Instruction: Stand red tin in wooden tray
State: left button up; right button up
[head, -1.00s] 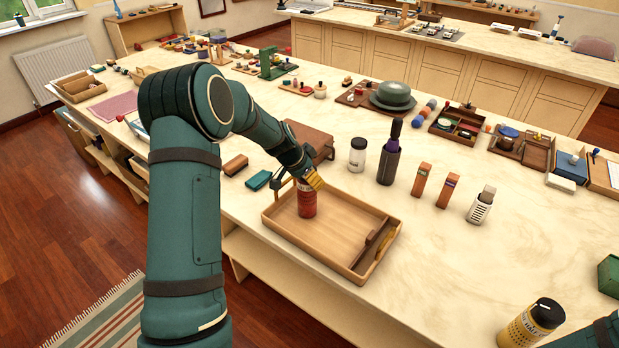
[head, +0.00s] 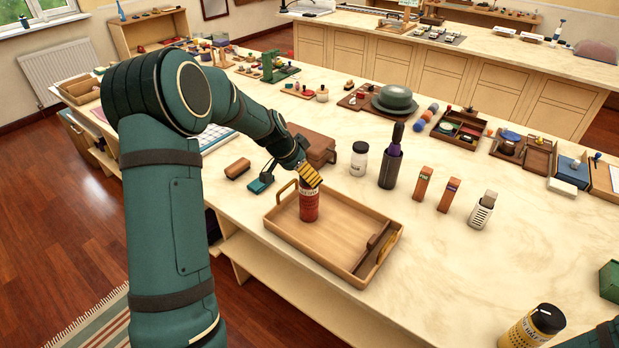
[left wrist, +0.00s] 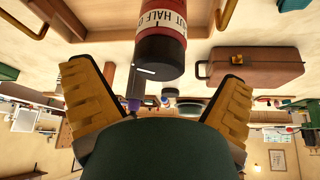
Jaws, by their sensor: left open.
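The red tin (head: 309,204) with a dark lid stands upright inside the wooden tray (head: 330,255), near its left end. In the left wrist view the tin (left wrist: 165,30) shows its black lid and a white label band. My left gripper (head: 309,178) is at the tin's top in the head view. Its yellow fingers (left wrist: 158,95) are spread wide in the left wrist view, with clear space between each finger and the tin. The tray has a side compartment at its right end.
A brown case (head: 313,146) stands behind the tray. A yellow tin (head: 532,328) is at front right. The counter between is clear.

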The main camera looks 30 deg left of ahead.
pick_arm(q)
jog(key=v, duration=0.6)
dwell(0.5)
